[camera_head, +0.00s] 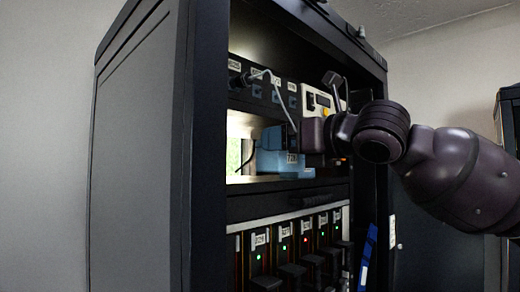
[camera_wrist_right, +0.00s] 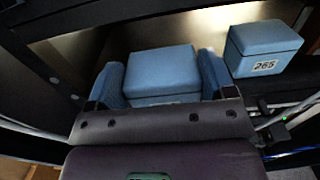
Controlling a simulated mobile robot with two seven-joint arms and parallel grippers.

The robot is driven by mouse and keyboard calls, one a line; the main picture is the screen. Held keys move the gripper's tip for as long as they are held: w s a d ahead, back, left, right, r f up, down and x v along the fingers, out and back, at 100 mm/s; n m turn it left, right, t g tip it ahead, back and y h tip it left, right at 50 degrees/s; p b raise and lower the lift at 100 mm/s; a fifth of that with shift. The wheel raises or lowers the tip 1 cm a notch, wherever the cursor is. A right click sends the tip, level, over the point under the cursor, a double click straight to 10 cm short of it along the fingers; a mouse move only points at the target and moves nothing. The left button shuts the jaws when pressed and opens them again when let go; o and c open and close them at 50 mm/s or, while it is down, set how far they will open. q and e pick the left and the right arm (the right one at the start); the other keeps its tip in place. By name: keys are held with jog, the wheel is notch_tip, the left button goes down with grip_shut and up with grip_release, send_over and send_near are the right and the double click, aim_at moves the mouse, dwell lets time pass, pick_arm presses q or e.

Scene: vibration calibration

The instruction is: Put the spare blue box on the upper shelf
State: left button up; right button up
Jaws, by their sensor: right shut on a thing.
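My right gripper (camera_head: 298,138) reaches into the black rack from the right in the head view. In the right wrist view, its two blue-padded fingers (camera_wrist_right: 160,72) lie on either side of a blue box (camera_wrist_right: 162,68) and are shut on it. Blue surfaces (camera_head: 270,160) with a white label show at the gripper over a lit shelf in the head view; I cannot tell there which belong to the held box. A second blue box (camera_wrist_right: 265,50), labelled 265, stands to the right of the held one in the wrist view. My left gripper is out of view.
The black rack (camera_head: 140,150) has a side wall and posts close to my arm. Labelled dark units (camera_head: 262,88) and a pale instrument (camera_head: 318,100) with a cable are above. Several modules with lights (camera_head: 284,245) fill the bay below. A blue strip (camera_head: 367,255) is at lower right.

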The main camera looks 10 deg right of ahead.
aim_at(259, 152)
jog(key=shift+x, duration=2)
jog(key=x, duration=0.1)
jog(key=p+x, duration=0.1)
jog(key=x, duration=0.1)
jog(key=shift+w+a+f, duration=0.1)
jog(key=shift+a+f, duration=0.05)
jog(key=shift+f, duration=0.5)
jog(key=shift+s+d, duration=0.25)
jog(key=shift+w+a+f, duration=0.15)
jog(key=o, duration=1.1)
